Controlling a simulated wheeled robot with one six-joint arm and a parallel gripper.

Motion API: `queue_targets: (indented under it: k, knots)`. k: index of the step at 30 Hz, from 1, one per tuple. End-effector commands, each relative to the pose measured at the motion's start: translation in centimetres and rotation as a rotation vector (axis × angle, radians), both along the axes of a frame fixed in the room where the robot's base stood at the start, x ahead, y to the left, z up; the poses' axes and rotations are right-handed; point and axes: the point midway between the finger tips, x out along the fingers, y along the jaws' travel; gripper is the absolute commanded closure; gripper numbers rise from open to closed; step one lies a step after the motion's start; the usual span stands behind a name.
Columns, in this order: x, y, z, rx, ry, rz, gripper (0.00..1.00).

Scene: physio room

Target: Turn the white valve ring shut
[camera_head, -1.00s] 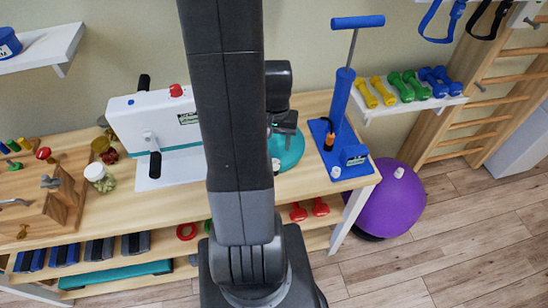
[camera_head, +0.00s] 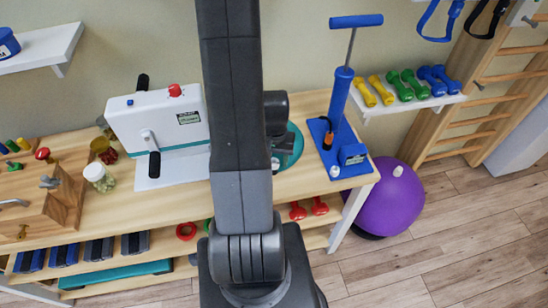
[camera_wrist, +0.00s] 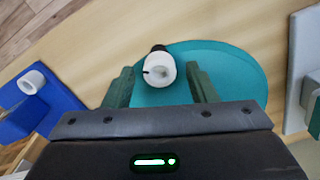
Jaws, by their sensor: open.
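The white valve ring (camera_wrist: 160,70) is a short white cylinder with a dark mark on its rim. It sits on the teal disc (camera_wrist: 235,72), with a black part just behind it. My gripper (camera_wrist: 159,78) is open, with one dark green finger on each side of the ring and a gap visible to both. Whether it is low enough to touch the ring cannot be told. In the head view my arm hides most of my gripper (camera_head: 284,144) and much of the teal disc (camera_head: 294,152) on the wooden bench.
A blue pump (camera_head: 339,110) with a white cap on its base stands right of the disc. A white crank machine (camera_head: 160,122) stands to the left, with a jar (camera_head: 99,178) beside it. A purple ball (camera_head: 390,205) lies on the floor at right.

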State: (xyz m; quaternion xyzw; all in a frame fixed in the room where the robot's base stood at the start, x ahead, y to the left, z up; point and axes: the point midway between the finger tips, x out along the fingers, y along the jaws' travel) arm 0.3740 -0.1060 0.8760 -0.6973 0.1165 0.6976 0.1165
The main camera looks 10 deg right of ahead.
Motion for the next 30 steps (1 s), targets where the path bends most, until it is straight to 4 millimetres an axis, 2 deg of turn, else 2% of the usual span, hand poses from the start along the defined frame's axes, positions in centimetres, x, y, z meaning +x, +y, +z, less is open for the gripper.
queue_targets:
  k: [2, 6, 9, 14, 24, 30]
  knots:
    - [0.01, 0.0, 0.01, 0.0, 0.0, 0.0, 0.48]
    - [0.01, 0.0, 0.02, 0.0, 0.0, 0.0, 0.76]
    - [0.01, 0.0, 0.03, 0.0, 0.0, 0.0, 0.92]
    - [0.05, -0.02, -0.07, -0.001, -0.002, -0.025, 0.92]
    - [0.01, -0.11, -0.09, 0.0, -0.002, -0.25, 0.92]
    - [-0.03, -0.11, 0.05, 0.0, -0.001, -0.277, 0.92]
